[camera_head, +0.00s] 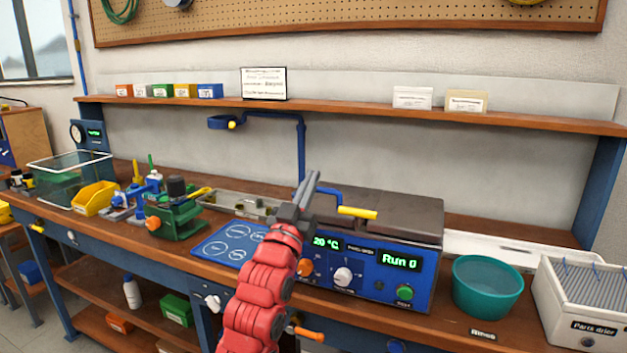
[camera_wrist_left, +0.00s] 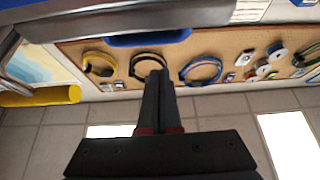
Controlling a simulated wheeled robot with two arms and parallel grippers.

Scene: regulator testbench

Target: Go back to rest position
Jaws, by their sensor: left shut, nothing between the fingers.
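My left arm, red, rises from the bottom middle of the head view. Its grey gripper (camera_head: 313,178) points up and is shut with nothing in it. It is in front of the left part of the blue heated unit (camera_head: 400,285), which has a dark lid (camera_head: 400,215) and a yellow-ended handle (camera_head: 357,212). I cannot tell whether the gripper touches the unit. In the left wrist view the dark fingers (camera_wrist_left: 157,75) are together, with a yellow bar (camera_wrist_left: 40,96) at the left. My right gripper is in neither view.
A teal bowl (camera_head: 487,286) and a white parts drier (camera_head: 585,305) stand at the right. A green vise-like fixture (camera_head: 175,218), a yellow bin (camera_head: 95,198) and a clear tank (camera_head: 70,175) stand at the left. A blue pipe arm (camera_head: 300,150) rises behind the gripper.

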